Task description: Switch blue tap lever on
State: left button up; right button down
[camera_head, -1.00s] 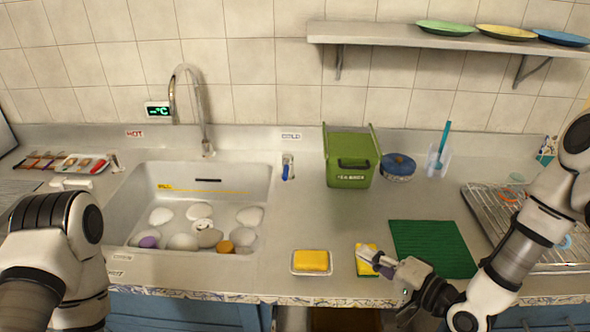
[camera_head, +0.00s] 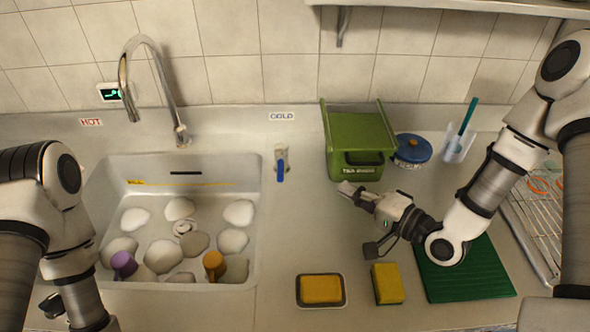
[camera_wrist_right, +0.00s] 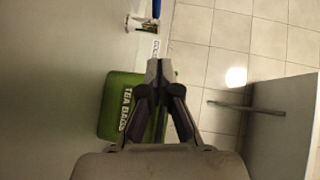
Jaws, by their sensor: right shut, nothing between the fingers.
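The blue tap lever (camera_head: 281,170) hangs from a small metal valve on the counter, just right of the sink and below the COLD label (camera_head: 282,116). In the right wrist view the blue lever (camera_wrist_right: 156,9) shows at the top edge. My right gripper (camera_head: 346,188) is shut and empty, right of the lever and apart from it, in front of the green tea bag box. In the right wrist view its closed fingertips (camera_wrist_right: 160,66) overlap the box's edge. My left arm stands at the left edge; its fingers are not in view.
The green tea bag box (camera_head: 355,145) stands right of the lever, with a blue round tin (camera_head: 411,150) beside it. Yellow sponges (camera_head: 320,290) lie at the front.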

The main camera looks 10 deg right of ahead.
jog(key=p, duration=0.1)
send_near(281, 162)
jog(key=shift+w+d+f, duration=0.1)
jog(key=shift+w+d, duration=0.15)
jog(key=shift+w, duration=0.3)
jog(key=shift+w+d, duration=0.25)
jog(key=shift+w, duration=0.3)
jog(key=a, duration=0.1)
jog(key=w+a+p, duration=0.1)
jog(key=a+f, duration=0.1)
jog(key=shift+w+a, duration=0.2)
jog(key=shift+a, duration=0.4)
jog(key=shift+d+f, duration=0.1)
jog(key=shift+d, duration=0.05)
jog(key=shift+w, duration=0.1)
